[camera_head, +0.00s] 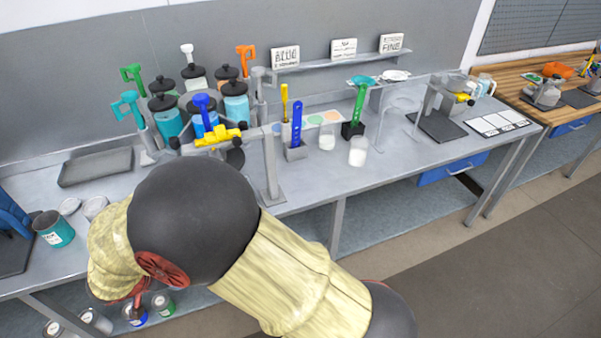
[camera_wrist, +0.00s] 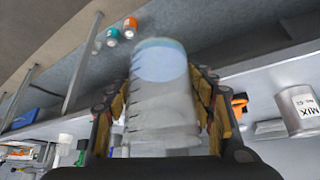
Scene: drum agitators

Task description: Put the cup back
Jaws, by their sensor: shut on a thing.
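A translucent cup (camera_wrist: 160,105) with dark graduation marks and a pale blue end fills the middle of the wrist view. My gripper (camera_wrist: 163,112) is shut on it, with a finger along each side. In the head view my arm covers the gripper and the held cup, at the left front of the bench. I cannot tell what, if anything, is inside the held cup.
A can labelled MIX (camera_wrist: 299,110) is at the right of the wrist view. The bench (camera_head: 330,185) carries several lidded jars, colored tools, a grey tray (camera_head: 95,167) and a metal stand (camera_head: 270,165) close beyond my arm. Cans sit on the lower shelf.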

